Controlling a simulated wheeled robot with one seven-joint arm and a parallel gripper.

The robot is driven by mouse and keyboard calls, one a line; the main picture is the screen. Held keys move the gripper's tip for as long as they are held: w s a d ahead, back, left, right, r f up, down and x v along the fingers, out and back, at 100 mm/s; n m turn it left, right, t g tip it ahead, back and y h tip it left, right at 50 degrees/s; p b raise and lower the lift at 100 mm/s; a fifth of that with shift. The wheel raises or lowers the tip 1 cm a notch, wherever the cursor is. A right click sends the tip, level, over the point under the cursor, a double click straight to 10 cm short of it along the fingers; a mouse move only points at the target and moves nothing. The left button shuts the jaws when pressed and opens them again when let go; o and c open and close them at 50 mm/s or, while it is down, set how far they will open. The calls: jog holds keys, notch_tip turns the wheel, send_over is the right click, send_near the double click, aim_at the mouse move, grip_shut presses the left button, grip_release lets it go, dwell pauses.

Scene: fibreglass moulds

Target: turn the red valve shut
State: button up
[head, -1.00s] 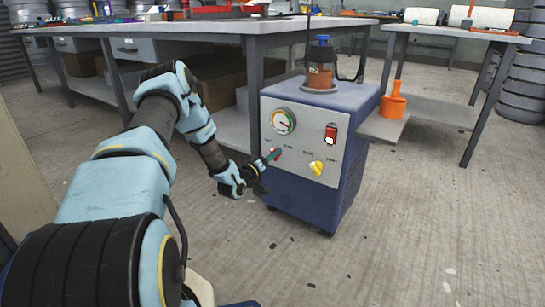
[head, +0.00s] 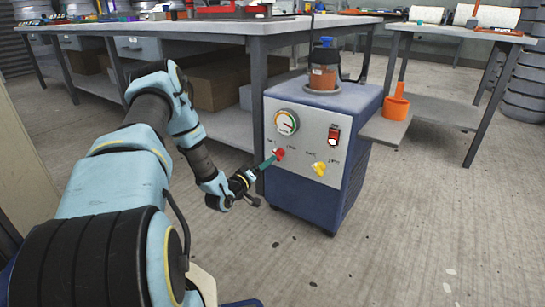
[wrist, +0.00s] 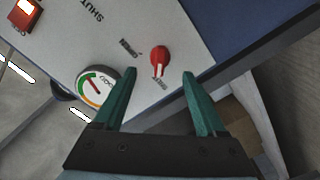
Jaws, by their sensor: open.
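The red valve (head: 279,154) is a small knob on the pale front panel of a blue wheeled cabinet, below its gauge. In the wrist view the red valve (wrist: 159,56) stands just beyond the fingertips, roughly centred between them. A white mark on the knob points toward the gripper side, at a small printed label that is hard to read. My gripper (wrist: 159,74) has its two green fingers apart, with nothing between them. In the head view my gripper (head: 269,161) is just left of and below the valve; whether it touches cannot be told.
The panel also has a gauge (head: 286,123), a red switch (head: 333,135) and a yellow valve (head: 319,168). A jar (head: 323,72) stands on the cabinet. A large workbench (head: 200,29) is behind.

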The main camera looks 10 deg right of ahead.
jog(key=shift+p+v, duration=0.3)
jog(key=shift+v, duration=1.7)
jog(key=s+a+r+m+g+y, duration=0.2)
jog(key=s+a+r+g+y, duration=0.25)
jog(key=a+r+y, duration=0.65)
jog(key=s+a+r+n+g+y+p, duration=0.1)
jog(key=s+a+r+g, duration=0.3)
jog(key=s, duration=0.7)
jog(key=s+a+r+g+y, duration=0.15)
jog(key=s+a+r, duration=0.35)
jog(key=s, duration=0.5)
notch_tip(320, 180, up, 36)
jog(key=d+p, duration=0.1)
jog(key=p, duration=3.5)
jog(key=shift+d+g, duration=0.2)
jog(key=shift+g, duration=0.1)
